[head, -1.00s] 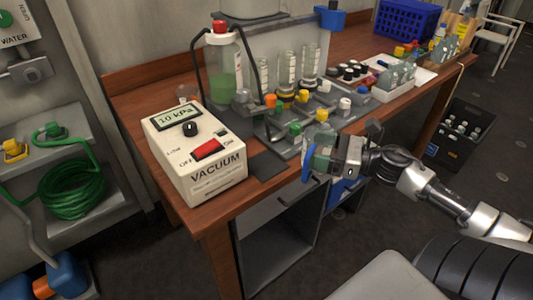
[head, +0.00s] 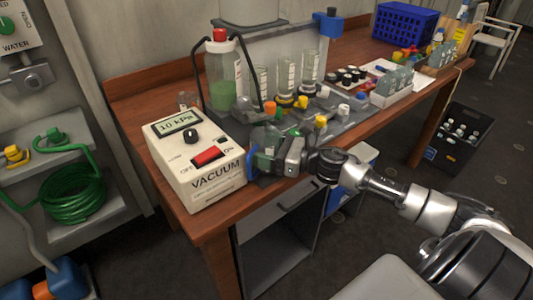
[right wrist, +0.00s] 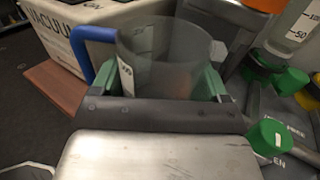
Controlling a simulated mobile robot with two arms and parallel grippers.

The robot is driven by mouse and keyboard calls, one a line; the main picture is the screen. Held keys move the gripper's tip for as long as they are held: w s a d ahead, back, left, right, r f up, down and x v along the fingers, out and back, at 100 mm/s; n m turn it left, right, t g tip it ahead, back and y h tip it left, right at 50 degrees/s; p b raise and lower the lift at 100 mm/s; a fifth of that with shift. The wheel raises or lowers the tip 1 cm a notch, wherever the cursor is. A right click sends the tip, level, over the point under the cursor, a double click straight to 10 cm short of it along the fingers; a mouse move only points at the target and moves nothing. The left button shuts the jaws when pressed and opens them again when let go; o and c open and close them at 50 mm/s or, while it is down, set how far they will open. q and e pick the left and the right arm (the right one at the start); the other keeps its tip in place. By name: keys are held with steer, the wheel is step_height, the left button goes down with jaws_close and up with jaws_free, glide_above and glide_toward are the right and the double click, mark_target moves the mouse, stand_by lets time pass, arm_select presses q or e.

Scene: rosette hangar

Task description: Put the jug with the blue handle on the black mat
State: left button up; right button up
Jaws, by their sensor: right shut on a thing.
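The clear jug (head: 264,138) with the blue handle (head: 251,160) is held at the bench's front edge, beside the vacuum box. It also shows in the right wrist view as a see-through beaker (right wrist: 165,55), its blue handle (right wrist: 86,45) to the left. My right gripper (head: 275,150) is shut on it, with green finger pads on both sides of the jug (right wrist: 160,82). My left gripper is out of view.
The cream vacuum box (head: 196,165) stands close to the jug's left. Behind and right is a grey manifold with coloured knobs (head: 320,121) and measuring cylinders (head: 310,70). A bottle with green liquid (head: 222,80) stands behind the box.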

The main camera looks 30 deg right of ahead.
steer(key=shift+f, duration=0.85)
steer(key=shift+f, duration=0.2)
steer(key=o, duration=0.9)
steer(key=shift+r, duration=0.1)
steer(key=b+v, duration=0.1)
steer(key=v, duration=1.1)
steer(key=shift+r, duration=0.1)
